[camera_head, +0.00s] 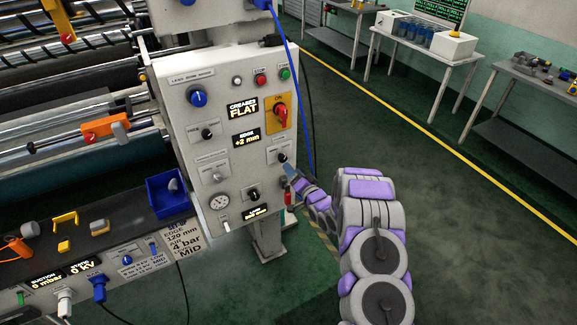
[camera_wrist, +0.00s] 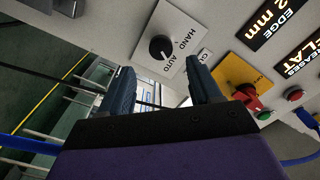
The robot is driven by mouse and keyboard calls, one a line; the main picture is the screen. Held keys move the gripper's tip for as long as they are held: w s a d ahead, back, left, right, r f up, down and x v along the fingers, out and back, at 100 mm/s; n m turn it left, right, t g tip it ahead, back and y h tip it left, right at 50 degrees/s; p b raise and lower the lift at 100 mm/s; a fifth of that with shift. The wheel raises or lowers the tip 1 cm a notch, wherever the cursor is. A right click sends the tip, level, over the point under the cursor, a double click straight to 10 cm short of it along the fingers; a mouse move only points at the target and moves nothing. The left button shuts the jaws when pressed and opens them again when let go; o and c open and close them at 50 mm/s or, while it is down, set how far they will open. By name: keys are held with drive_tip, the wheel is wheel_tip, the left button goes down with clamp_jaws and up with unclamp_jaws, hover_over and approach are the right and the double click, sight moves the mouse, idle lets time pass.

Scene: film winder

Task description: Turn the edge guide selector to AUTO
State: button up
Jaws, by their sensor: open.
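The edge guide selector (camera_wrist: 161,47) is a round black knob on a white plate marked HAND and AUTO, in the wrist view. It has a small white mark, but I cannot tell surely which word it points at. In the head view the selector (camera_head: 282,157) is on the right side of the white control panel (camera_head: 215,150). My gripper (camera_wrist: 160,82) is open and empty, its two blue-grey fingers spread below the knob in the wrist view and apart from it. In the head view my gripper (camera_head: 289,170) is just below the selector, partly hidden by my arm.
A red rotary switch (camera_head: 281,113) on a yellow plate sits above the selector. The EDGE display (camera_head: 246,138) is to its left, another black knob (camera_head: 253,195) lower left. A blue cable (camera_head: 296,85) hangs along the panel's right edge. Open floor (camera_head: 470,245) lies to the right.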

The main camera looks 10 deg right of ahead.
drive_tip(key=v, duration=1.1)
drive_tip(key=shift+p, duration=0.3)
drive_tip(key=shift+w+d, duration=0.1)
drive_tip(key=shift+w, duration=0.05)
drive_tip(key=s+d+r+n+g+h+b, duration=0.2)
drive_tip(key=s+d+r+n+g+h, duration=0.15)
drive_tip(key=s+r+g+h, duration=0.55)
drive_tip(key=s+a+r+n+g+y, duration=0.1)
drive_tip(key=s+a+r+g, duration=0.2)
drive_tip(key=s, duration=1)
drive_tip(key=s+a+r+n+g+y+b, duration=0.1)
drive_tip(key=s+a+r+g, duration=0.2)
drive_tip(key=s, duration=1)
drive_tip(key=s+a+r+n+g+y+b, duration=0.1)
drive_tip(key=s+a+r+g, duration=0.2)
drive_tip(key=s, duration=1)
wheel_tip(320, 180, up, 2)
drive_tip(key=shift+s+a+r+g, duration=0.1)
drive_tip(key=shift+s+a+g, duration=0.2)
drive_tip(key=shift+s+g, duration=0.15)
drive_tip(key=shift+w, duration=0.1)
